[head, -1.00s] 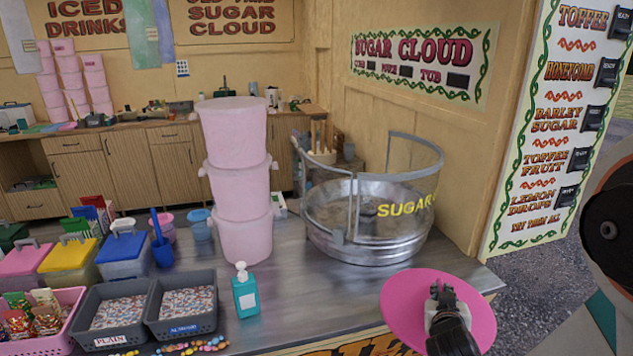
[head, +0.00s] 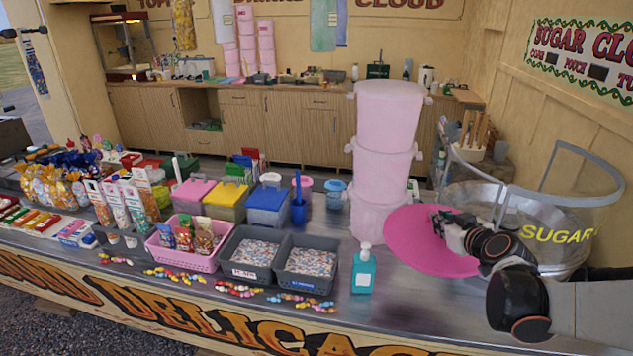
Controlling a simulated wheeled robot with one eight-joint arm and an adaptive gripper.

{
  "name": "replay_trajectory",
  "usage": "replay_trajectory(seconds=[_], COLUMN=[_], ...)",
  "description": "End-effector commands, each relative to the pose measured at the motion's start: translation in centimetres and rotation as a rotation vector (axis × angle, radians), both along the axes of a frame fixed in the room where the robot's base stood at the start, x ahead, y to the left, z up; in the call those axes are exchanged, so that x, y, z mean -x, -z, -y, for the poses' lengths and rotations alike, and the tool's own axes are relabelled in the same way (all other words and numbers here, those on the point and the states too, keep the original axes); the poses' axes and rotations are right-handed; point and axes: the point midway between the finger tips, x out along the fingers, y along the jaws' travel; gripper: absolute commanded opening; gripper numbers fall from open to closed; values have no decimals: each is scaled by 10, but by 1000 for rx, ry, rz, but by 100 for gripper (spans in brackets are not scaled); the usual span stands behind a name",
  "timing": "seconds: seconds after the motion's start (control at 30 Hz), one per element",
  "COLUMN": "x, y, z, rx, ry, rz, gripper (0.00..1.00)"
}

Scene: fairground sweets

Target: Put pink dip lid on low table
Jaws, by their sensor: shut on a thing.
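The pink dip lid (head: 408,243) is a flat, round, bright pink disc. My gripper (head: 444,226) is shut on it, seen from behind and above, with its fingertips partly hidden. The lid is tilted and held above the counter (head: 415,310). It overlaps the lower part of a stack of pale pink tubs (head: 385,160) in the head view; I cannot tell whether they touch. I cannot make out a low table in this view.
A glass-walled sugar cloud machine (head: 557,235) stands right, behind my arm. A teal pump bottle (head: 363,272) stands close to the lid's left. Grey sweet baskets (head: 307,290) and lidded boxes (head: 225,200) crowd the counter further left. The counter's front right is bare.

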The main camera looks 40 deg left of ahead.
Motion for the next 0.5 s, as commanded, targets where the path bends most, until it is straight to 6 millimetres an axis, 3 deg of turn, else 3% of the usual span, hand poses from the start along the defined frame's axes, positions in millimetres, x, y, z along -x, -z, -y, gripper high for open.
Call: replay_trajectory(seconds=[0.17, 0.27, 0.5], x=[0, 0, 0], y=[0, 11, 67], z=[-1, -1, -1], rx=[0, 0, 0], ry=[-4, -4, -2], rz=[1, 1, 0], gripper=[0, 0, 0])
